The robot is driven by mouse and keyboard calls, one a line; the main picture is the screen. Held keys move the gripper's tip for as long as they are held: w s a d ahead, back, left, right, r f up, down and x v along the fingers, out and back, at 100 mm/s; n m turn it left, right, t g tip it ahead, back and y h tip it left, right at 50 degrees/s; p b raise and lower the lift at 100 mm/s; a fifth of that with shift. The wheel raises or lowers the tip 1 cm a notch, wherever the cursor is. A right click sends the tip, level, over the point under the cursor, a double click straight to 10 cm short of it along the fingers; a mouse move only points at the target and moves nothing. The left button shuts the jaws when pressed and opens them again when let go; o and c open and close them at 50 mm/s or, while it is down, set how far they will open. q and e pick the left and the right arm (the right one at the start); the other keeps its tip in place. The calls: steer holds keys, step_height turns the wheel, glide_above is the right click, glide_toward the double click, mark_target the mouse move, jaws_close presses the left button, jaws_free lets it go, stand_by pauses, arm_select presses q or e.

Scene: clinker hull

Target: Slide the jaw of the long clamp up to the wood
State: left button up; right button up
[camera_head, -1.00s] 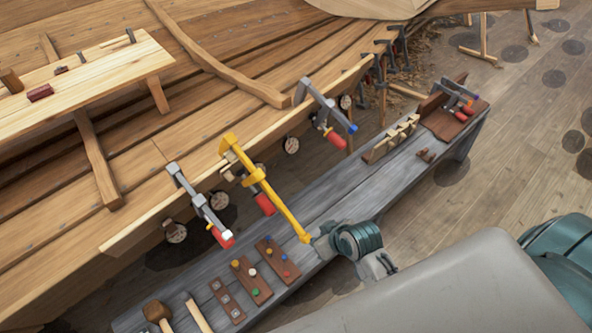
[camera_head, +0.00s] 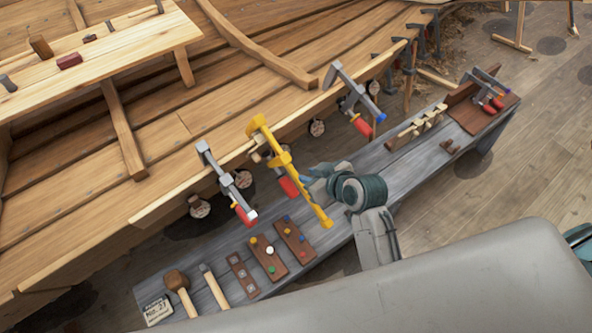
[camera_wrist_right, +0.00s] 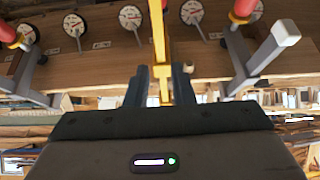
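The long clamp (camera_head: 315,207) is yellow with a red handle (camera_head: 289,187). Its fixed head (camera_head: 257,126) sits at the edge of the hull plank (camera_head: 225,158), and its bar slants down to the right over the bench. Its sliding jaw (camera_head: 281,160) is partway up the bar; any gap to the wood is too small to tell. My right gripper (camera_head: 309,183) is beside the bar, just below the jaw and near the red handle. In the right wrist view its two fingers (camera_wrist_right: 161,80) stand apart, one on each side of the yellow bar (camera_wrist_right: 159,35). My left gripper is not in view.
A grey clamp (camera_head: 226,181) hangs to the left and another grey clamp (camera_head: 353,96) to the right, both with red handles. Round dials (camera_head: 243,179) hang below the plank. The grey bench (camera_head: 350,232) below carries mallets (camera_head: 177,283), small boards (camera_head: 268,258) and a rack (camera_head: 416,128).

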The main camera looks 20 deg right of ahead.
mark_target(288, 163)
steer(key=b+x, duration=0.1)
steer(key=x, duration=0.6)
steer(key=shift+w+f, duration=0.15)
steer(key=shift+f, duration=0.05)
steer(key=shift+w+a+f+b, duration=0.15)
steer(key=shift+w+b, duration=0.1)
steer(key=shift+b, duration=0.1)
steer(key=shift+c, duration=0.4)
steer(key=shift+w+a+r+p, duration=0.3)
steer(key=shift+w, duration=0.3)
steer(key=shift+w+r, duration=0.2)
steer(key=shift+r, duration=0.05)
steer(key=shift+w+a+r+p, duration=0.35)
steer(key=shift+w+r+p, duration=0.2)
stand_by(1.2)
steer(key=shift+s+f, duration=0.1)
steer(key=shift+s+d+f, duration=0.1)
steer(key=shift+s+f, duration=0.1)
steer(key=shift+f, duration=0.05)
steer(key=shift+s+d, duration=0.1)
